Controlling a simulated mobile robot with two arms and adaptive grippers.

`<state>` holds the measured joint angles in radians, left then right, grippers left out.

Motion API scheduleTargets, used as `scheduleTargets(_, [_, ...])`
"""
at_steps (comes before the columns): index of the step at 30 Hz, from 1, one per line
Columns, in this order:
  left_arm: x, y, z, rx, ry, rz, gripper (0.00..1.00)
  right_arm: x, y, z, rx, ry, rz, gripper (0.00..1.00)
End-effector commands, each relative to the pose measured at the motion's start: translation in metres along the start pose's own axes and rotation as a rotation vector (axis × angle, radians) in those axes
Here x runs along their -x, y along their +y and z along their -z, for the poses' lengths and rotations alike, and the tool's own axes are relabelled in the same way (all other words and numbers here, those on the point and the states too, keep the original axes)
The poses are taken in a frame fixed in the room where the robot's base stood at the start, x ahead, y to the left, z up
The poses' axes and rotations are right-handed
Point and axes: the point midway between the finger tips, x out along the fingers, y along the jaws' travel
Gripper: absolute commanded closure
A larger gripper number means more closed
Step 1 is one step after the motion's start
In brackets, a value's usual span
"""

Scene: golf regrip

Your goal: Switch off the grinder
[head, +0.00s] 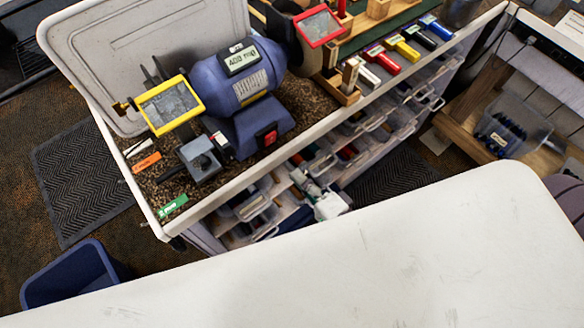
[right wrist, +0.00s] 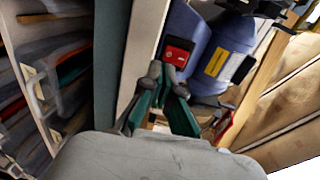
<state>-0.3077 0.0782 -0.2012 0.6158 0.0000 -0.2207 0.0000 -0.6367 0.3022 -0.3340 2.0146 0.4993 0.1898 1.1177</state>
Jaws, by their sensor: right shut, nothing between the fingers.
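The blue bench grinder (head: 240,85) stands on the gritty top of a cart in the head view. Its red switch (head: 266,136) sits on the front of the base. In the right wrist view the red switch (right wrist: 178,52) is just beyond the fingertips, on the blue grinder (right wrist: 212,45). My right gripper (head: 296,176) is low in front of the cart, below the switch, with much of its arm hidden. In the wrist view my right gripper (right wrist: 168,80) has its green-padded fingers shut and empty, apart from the switch. My left gripper is out of view.
The cart's pale front edge (head: 245,180) and drawers (head: 250,205) are close to my right gripper. A yellow-framed shield (head: 171,104) and a grey water pot (head: 200,158) stand left of the grinder. A blue bin (head: 70,275) is on the floor at left.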

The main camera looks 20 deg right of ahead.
Motion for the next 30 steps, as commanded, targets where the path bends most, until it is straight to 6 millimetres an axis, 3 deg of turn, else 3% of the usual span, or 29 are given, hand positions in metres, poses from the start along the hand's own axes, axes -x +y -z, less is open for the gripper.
scheduleTargets(4, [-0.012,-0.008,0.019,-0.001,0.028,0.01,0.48,0.026,0.009,0.0,0.0,-0.001,-0.005,1.0])
scheduleTargets(9, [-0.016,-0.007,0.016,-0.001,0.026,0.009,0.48,0.044,0.011,0.0,0.0,0.0,-0.003,1.0])
scheduleTargets(15, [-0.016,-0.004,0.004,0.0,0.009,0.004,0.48,0.048,0.01,0.0,0.0,0.001,0.0,1.0])
scheduleTargets(30, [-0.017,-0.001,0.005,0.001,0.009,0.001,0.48,0.047,0.013,0.001,0.006,0.001,-0.006,1.0])
